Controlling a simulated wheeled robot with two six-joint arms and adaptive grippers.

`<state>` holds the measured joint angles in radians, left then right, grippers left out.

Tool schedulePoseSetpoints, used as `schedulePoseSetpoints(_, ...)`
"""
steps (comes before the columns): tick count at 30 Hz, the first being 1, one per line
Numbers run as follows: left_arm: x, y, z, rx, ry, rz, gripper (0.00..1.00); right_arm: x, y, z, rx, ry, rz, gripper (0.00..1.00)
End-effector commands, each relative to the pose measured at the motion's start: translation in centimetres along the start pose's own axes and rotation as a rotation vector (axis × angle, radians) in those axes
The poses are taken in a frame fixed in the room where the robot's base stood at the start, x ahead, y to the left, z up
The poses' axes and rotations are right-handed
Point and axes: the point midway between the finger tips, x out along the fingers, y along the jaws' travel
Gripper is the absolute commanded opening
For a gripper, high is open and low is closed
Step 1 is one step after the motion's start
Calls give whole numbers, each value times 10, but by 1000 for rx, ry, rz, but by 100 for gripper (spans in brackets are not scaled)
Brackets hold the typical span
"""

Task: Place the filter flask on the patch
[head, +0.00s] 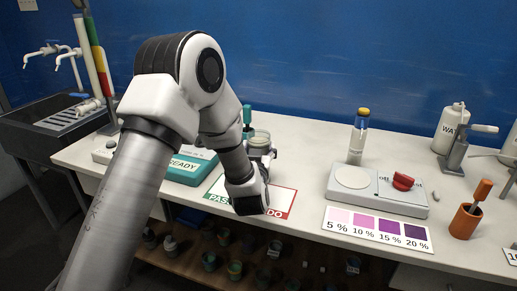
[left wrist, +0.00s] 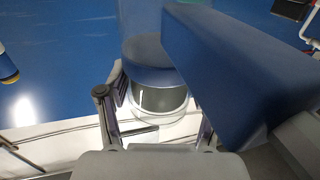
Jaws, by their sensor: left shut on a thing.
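The filter flask (head: 260,138) is a clear glass vessel standing upright in the middle of the bench in the head view. My left gripper (head: 264,158) is shut on it, mostly hidden behind my own wrist. In the left wrist view the flask's glass body (left wrist: 160,98) sits between the two fingers of the left gripper (left wrist: 158,115). The patch (head: 284,195) is a white card with a green part and a red part; my wrist covers its middle. The flask shows at the patch's far side; I cannot tell whether it touches the bench. My right gripper is out of view.
A teal READY device (head: 190,167) stands left of the patch. A plate device (head: 390,195) with a yellow-capped bottle (head: 358,140) is to the right, behind a colour chart (head: 375,232). An orange pot (head: 465,222) and wash bottle (head: 449,125) are farther right.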

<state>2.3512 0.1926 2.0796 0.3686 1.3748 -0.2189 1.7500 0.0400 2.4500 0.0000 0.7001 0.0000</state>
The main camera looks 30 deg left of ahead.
Motion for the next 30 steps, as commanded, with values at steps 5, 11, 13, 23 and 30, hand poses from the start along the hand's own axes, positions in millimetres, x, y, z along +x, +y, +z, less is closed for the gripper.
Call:
schedulePoseSetpoints(5, 0, 0, 3, 0, 0, 0, 90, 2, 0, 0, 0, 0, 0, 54)
schedulePoseSetpoints(11, 0, 0, 3, 0, 0, 0, 90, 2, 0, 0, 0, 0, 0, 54)
schedulePoseSetpoints(13, 0, 0, 3, 0, 0, 0, 90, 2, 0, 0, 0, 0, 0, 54)
schedulePoseSetpoints(23, -39, 1, 2, 5, -2, 4, 90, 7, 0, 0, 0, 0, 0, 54)
schedulePoseSetpoints(30, -100, 1, 1, 7, 0, 4, 90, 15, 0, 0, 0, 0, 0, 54)
